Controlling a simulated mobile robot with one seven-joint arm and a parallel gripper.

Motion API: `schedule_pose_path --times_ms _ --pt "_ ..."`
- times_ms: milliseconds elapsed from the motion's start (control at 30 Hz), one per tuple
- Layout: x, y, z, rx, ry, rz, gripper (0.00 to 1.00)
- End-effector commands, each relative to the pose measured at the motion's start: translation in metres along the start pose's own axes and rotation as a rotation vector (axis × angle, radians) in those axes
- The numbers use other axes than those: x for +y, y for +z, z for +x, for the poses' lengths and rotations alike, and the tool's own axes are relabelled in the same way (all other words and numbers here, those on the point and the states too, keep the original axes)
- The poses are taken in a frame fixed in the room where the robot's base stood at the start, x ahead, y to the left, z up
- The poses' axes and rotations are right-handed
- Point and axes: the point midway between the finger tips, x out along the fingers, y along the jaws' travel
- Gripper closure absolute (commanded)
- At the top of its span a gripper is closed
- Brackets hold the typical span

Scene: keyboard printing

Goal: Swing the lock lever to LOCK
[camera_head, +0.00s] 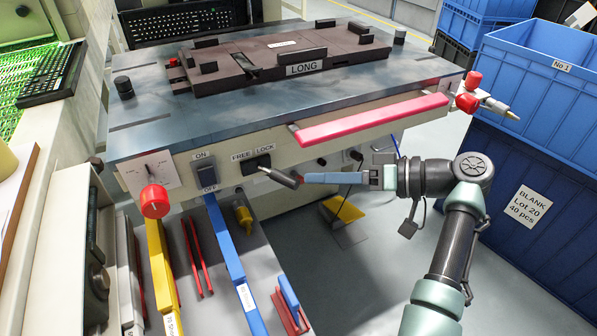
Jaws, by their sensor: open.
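The lock lever (281,177) is a dark handle that comes out of a black slot plate (258,163) on the front of the cream machine. It points toward the lower right of the picture. The FREE label (241,155) is above the plate on the left and the LOCK label (265,149) above it on the right. My gripper (309,178) comes in from the right with its blue-grey fingers level, and it is open. Its fingertips are at the lever's outer end. I cannot tell whether they touch it, and one finger largely hides the other.
A pink-red bar (374,119) runs along the machine front above my gripper. A red knob (154,201) and an ON/OFF switch (207,176) are left of the lever. Blue crates (545,75) stand at the right. Coloured strips lie below the switch.

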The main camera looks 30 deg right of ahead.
Motion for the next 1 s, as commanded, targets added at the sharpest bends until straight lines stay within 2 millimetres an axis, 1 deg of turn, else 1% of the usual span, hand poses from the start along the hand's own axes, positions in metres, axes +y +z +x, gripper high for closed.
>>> schedule_pose_path --times_ms 33,100,200,300,433,1000 --pt "-0.001 -0.003 -0.013 0.004 0.003 0.000 0.43" --pt "-0.001 -0.002 -0.025 0.004 0.002 0.000 0.43" --pt "0.000 -0.002 -0.037 0.002 0.001 0.001 0.43" --pt "0.000 -0.001 -0.045 0.001 0.000 0.000 0.43" --pt "0.000 0.000 -0.048 0.000 0.000 0.000 0.43" --pt "0.000 0.000 -0.047 0.000 0.000 0.000 0.43"
